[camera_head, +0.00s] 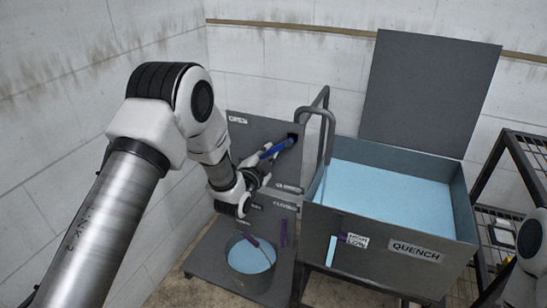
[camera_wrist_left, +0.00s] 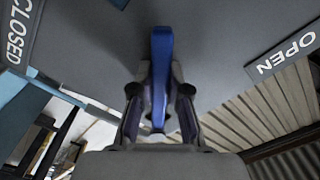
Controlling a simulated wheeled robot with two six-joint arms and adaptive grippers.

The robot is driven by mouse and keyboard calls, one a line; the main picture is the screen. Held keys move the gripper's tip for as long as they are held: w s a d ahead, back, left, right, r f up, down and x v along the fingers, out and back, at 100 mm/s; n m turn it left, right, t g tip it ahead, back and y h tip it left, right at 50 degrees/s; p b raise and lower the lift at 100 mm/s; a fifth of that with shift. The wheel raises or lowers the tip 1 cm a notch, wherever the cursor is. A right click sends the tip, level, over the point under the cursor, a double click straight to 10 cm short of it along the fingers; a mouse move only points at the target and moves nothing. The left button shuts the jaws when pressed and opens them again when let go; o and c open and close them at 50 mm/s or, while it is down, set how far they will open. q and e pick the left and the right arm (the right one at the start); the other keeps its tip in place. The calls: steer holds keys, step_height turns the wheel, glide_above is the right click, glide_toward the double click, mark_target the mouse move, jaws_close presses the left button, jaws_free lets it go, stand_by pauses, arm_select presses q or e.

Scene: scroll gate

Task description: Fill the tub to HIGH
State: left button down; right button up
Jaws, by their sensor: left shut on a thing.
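The grey tub (camera_head: 455,215) is marked QUENCH and holds pale blue liquid (camera_head: 390,185) across its whole width. A light blue gauge strip (camera_head: 332,250) is on its front, beside a small HIGH and LOW label (camera_head: 356,241). The strip's top looks near the HIGH line, but it is too small to tell exactly. My left gripper (camera_head: 263,167) is shut on the blue lever (camera_head: 280,148) at the grey panel. In the left wrist view the lever (camera_wrist_left: 161,75) stands between the jaws, between the CLOSED sign (camera_wrist_left: 14,30) and the OPEN sign (camera_wrist_left: 282,55). My right gripper is out of view.
A bent grey pipe (camera_head: 330,125) rises at the tub's left edge. A round bucket (camera_head: 251,270) of blue liquid stands on a low platform below the panel. A dark upright board (camera_head: 430,95) is behind the tub. A wire rack (camera_head: 525,150) stands at the right.

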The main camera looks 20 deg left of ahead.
arm_select(q)
steer(key=shift+a+r+m, duration=0.2)
steer(key=shift+r+m, duration=0.1)
steer(key=shift+m, duration=0.3)
steer(key=c, duration=1.1)
jaws_free()
steer(key=shift+s, duration=0.1)
steer(key=s, duration=1.1)
steer(key=shift+s+a, duration=0.2)
steer(key=shift+s, duration=0.2)
